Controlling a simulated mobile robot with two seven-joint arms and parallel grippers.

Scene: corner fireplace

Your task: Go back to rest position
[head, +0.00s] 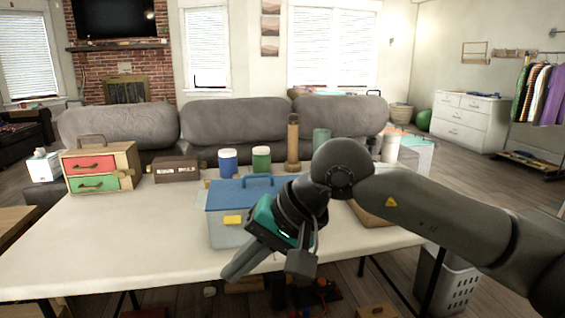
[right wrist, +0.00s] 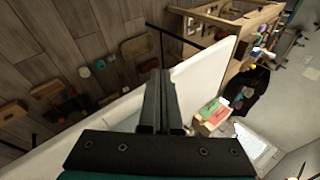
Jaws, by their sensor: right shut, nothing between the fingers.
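My right arm comes in from the right in the head view and bends down over the front of the white table (head: 130,240). My right gripper (head: 236,268) points down and to the left, in front of the blue-lidded box (head: 228,192), and hides part of that box. In the right wrist view the gripper's two fingers (right wrist: 158,100) lie close together with nothing held between them. My left gripper is in neither view.
A wooden box with red and green drawers (head: 100,167), a brown case (head: 176,169), a blue jar (head: 228,163) and a green jar (head: 261,160) stand on the table. A grey basket (head: 447,280) stands on the floor at right. The table's front left is clear.

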